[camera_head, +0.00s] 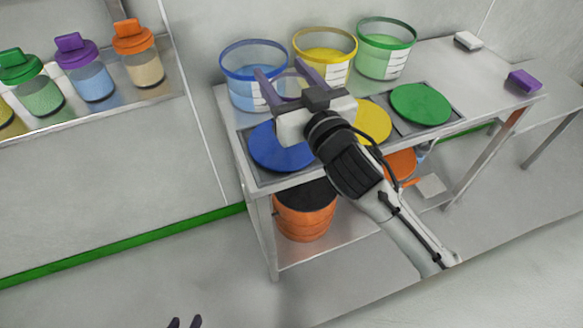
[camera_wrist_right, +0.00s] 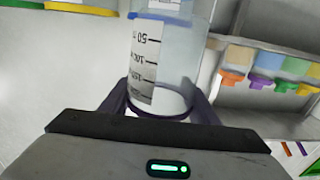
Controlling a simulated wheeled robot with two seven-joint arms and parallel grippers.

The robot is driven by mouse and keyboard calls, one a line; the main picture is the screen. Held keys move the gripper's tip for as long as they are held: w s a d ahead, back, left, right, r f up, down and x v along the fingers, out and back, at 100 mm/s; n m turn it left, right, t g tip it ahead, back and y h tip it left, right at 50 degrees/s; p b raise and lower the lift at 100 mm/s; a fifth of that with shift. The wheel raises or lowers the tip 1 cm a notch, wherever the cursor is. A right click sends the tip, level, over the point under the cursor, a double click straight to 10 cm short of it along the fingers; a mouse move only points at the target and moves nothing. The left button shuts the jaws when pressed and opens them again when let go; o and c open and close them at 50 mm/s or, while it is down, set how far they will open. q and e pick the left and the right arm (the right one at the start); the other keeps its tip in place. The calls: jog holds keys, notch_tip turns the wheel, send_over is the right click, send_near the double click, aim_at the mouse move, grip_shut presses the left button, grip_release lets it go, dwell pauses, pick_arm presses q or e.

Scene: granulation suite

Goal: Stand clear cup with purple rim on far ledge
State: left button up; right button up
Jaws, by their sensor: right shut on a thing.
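My right gripper (camera_head: 289,82) is above the steel table's left part, close to the front of the blue-rimmed bucket. In the right wrist view its dark fingers (camera_wrist_right: 162,108) close on a clear cup (camera_wrist_right: 185,50) with a white scale label and black marks. The label's figures appear upside down there, as does the room. In the head view the cup hardly shows between the fingers.
A steel wall ledge (camera_head: 110,110) at left holds bottles with coloured lids. The table (camera_head: 440,62) carries blue (camera_head: 238,75), yellow (camera_head: 326,52) and green (camera_head: 387,48) buckets, with coloured discs in front. A purple block (camera_head: 523,81) lies at its right end. An orange drum (camera_head: 304,216) stands below.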

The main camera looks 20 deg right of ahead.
jog(key=shift+s+f, duration=0.1)
jog(key=shift+f, duration=0.35)
jog(key=shift+f+b, duration=1.55)
jog(key=shift+f, duration=3.2)
jog(key=o, duration=1.1)
jog(key=shift+r, duration=0.1)
jog(key=shift+c, duration=0.2)
